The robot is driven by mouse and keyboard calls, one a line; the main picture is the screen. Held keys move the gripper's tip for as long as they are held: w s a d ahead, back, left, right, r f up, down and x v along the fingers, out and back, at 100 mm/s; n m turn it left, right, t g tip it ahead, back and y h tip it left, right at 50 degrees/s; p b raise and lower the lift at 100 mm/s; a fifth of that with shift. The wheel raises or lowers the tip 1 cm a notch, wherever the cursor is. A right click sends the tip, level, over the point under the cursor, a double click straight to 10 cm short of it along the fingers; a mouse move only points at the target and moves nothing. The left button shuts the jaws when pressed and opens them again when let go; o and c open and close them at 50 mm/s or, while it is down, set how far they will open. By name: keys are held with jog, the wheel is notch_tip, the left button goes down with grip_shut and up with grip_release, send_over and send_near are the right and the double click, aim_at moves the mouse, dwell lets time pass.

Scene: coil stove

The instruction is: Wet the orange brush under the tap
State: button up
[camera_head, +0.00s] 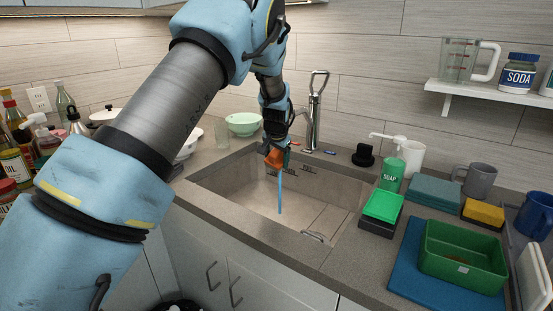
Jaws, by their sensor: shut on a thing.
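The orange brush (275,158) is held in my gripper (274,147) above the left part of the sink basin. My gripper is shut on it, and the fingers hide part of it. The metal tap (314,108) stands at the back edge of the sink, just right of my gripper. My arm hides where its spout ends. A thin blue vertical streak (280,192), which looks like running water, drops from the brush's lower right edge into the sink (235,190). I cannot tell how much of the brush it touches.
A green soap bottle (392,172) and sponges, including a bright green one (383,205), stand right of the sink. A green bin (463,258) sits on a blue mat at front right. A pale green bowl (243,124) and a glass stand behind left. Bottles crowd the far left.

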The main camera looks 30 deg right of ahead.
jog(key=shift+s, duration=0.1)
jog(key=shift+s+a+b, duration=0.2)
jog(key=shift+s+a, duration=0.4)
jog(key=shift+s, duration=0.55)
jog(key=shift+s+a+b, duration=0.15)
jog(key=shift+s+a, duration=0.4)
jog(key=shift+s, duration=0.65)
jog(key=shift+s+a+b, duration=0.2)
jog(key=shift+s+a, duration=0.4)
jog(key=shift+s, duration=0.55)
jog(key=s+a+r+p, duration=0.2)
jog(key=s+r, duration=0.2)
jog(key=shift+s+p, duration=0.25)
jog(key=shift+p, duration=0.05)
jog(key=shift+a, duration=0.1)
